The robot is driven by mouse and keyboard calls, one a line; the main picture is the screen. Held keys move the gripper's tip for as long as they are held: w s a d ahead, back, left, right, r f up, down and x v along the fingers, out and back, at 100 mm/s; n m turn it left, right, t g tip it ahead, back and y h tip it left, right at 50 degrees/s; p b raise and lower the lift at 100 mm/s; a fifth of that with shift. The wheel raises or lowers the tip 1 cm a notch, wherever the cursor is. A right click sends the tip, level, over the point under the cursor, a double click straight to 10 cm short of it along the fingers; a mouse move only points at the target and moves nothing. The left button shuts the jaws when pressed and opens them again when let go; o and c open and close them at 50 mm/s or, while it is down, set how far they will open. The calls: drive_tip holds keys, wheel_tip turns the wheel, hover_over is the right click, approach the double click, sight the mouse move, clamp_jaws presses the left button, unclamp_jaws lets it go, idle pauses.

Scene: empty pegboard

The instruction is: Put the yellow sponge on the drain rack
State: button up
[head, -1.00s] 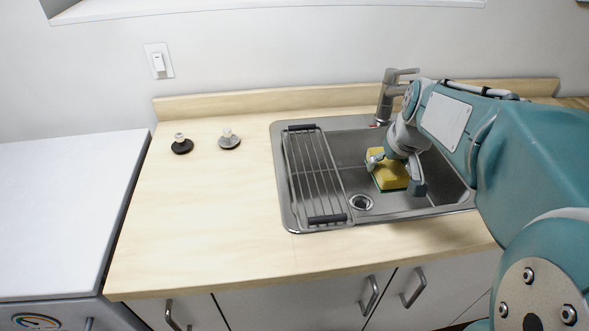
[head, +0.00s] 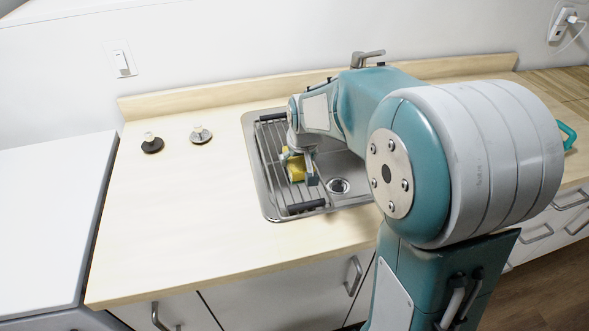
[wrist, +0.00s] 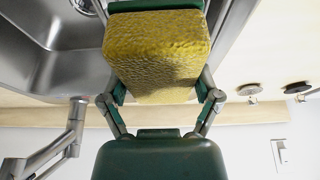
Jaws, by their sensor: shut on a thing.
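The yellow sponge (head: 297,168) is held in my gripper (head: 299,172), over the drain rack at the left side of the sink. In the wrist view the sponge (wrist: 157,52) fills the space between the two fingers, with a green layer along its edge. My gripper is shut on it. The drain rack (head: 270,150) has metal bars and dark end grips, and lies across the left part of the sink. My arm and gripper hide part of the rack. I cannot tell whether the sponge touches the bars.
The sink basin (head: 345,165) lies to the right of the rack, with a drain (head: 339,186) and a faucet (wrist: 62,145) behind. Two small knobbed stoppers, one black (head: 152,144) and one grey (head: 200,134), stand on the counter at left. The counter front (head: 180,230) is clear.

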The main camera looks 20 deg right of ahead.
drive_tip(key=shift+w+a+f, duration=0.15)
drive_tip(key=shift+w+f, duration=0.05)
drive_tip(key=shift+f, duration=0.15)
drive_tip(key=shift+w+f, duration=0.15)
drive_tip(key=shift+f, duration=1.65)
drive_tip(key=shift+a, duration=0.1)
drive_tip(key=o, duration=1.1)
drive_tip(key=v, duration=1.2)
drive_tip(key=shift+r, duration=0.1)
drive_tip(key=shift+t, duration=0.7)
drive_tip(key=s+r, duration=0.1)
drive_tip(key=s, duration=1.3)
drive_tip(key=s+r, duration=0.1)
drive_tip(key=s, duration=0.7)
drive_tip(key=shift+s+r, duration=0.1)
drive_tip(key=shift+r, duration=0.2)
